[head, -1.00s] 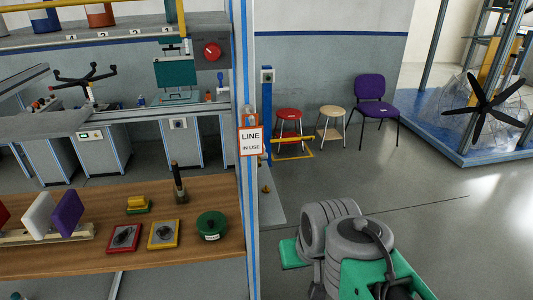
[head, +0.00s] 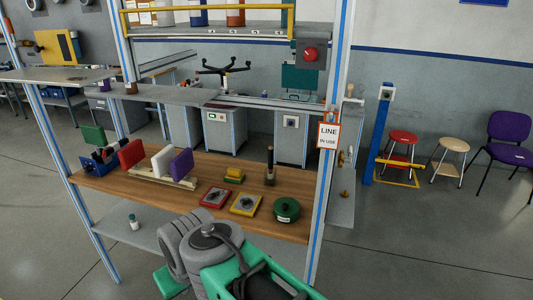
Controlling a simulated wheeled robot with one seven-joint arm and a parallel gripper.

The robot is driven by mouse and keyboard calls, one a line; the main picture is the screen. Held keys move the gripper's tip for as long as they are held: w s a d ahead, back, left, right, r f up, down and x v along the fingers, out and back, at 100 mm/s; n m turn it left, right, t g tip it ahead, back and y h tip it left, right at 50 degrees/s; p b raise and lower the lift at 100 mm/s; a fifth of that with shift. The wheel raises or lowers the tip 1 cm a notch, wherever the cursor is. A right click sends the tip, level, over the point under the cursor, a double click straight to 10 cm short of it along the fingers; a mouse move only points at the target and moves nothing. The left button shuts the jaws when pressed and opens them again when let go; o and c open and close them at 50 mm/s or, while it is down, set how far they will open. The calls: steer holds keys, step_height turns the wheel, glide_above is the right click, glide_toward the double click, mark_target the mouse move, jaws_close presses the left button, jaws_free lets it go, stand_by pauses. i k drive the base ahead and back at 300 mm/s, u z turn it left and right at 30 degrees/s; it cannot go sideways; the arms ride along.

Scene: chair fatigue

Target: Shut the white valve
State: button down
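I cannot make out for certain a white valve. A small pale fitting (head: 349,91) shows at the right end of the upper rail, just right of the post; it is too small to tell whether it is a valve. Brass-coloured fittings (head: 341,158) sit lower down, behind the post. My arm's grey and green links fill the lower middle of the head view, in front of the bench. My gripper is not visible.
A wooden bench shelf (head: 130,180) holds coloured boards, red and yellow boxes and a green round tin (head: 287,210). A "LINE IN USE" sign (head: 328,136) hangs on the post. Stools (head: 403,137) and a purple chair (head: 508,152) stand right. Floor at lower right is clear.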

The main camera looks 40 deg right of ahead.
mark_target(350, 153)
steer(key=u, duration=2.3)
steer(key=k, duration=2.25)
steer(key=z, duration=1.35)
